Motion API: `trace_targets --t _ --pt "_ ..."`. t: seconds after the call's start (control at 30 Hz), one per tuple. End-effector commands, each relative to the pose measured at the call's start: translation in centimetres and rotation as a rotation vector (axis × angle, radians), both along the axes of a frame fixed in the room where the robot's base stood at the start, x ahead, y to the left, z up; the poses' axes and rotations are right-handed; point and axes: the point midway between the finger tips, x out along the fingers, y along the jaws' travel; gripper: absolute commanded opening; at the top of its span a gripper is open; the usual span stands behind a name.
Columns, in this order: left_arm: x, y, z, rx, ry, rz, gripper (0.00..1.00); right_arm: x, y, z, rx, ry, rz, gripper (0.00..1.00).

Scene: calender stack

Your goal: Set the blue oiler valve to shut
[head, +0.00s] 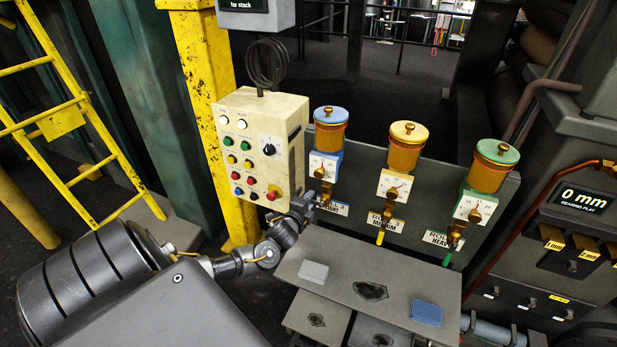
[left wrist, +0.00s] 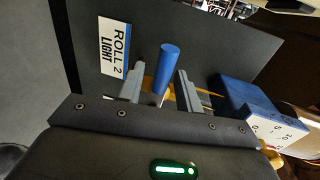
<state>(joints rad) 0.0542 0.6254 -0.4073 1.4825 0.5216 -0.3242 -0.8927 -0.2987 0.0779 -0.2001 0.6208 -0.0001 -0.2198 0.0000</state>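The blue oiler (head: 331,130) is the leftmost of three oilers on a grey panel, with an amber cup and a blue cap. Its valve lever, a blue rod (left wrist: 170,62), shows in the left wrist view; in the head view my gripper hides it. My left gripper (head: 308,202) is just below the blue oiler's dial. In the left wrist view its two fingers (left wrist: 162,88) are apart, on either side of the blue lever, with gaps visible. The label "ROLL 2 LIGHT" (left wrist: 113,47) is beside the lever. My right gripper is not in view.
The yellow oiler (head: 407,147) and green oiler (head: 495,166) stand to the right, their levers hanging down. A cream control box (head: 250,120) with buttons is close on the left.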

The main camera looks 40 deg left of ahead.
Motion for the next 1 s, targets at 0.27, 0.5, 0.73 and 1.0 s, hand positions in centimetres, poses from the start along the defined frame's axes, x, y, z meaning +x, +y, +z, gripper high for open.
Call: trace_targets --t 0.27,0.5,0.73,1.0 --pt "-2.3 -0.9 0.3 -0.001 0.001 -0.003 0.35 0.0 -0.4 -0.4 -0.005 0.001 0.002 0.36" --pt "-6.8 -2.4 1.2 -0.002 0.001 -0.002 0.35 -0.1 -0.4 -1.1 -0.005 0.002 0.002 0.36" --pt "-9.5 -3.3 1.9 0.0 0.0 0.0 0.35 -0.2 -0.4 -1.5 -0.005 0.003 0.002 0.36" --pt "-10.1 -3.4 2.1 0.0 0.0 0.001 0.35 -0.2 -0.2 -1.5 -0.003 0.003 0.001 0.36"
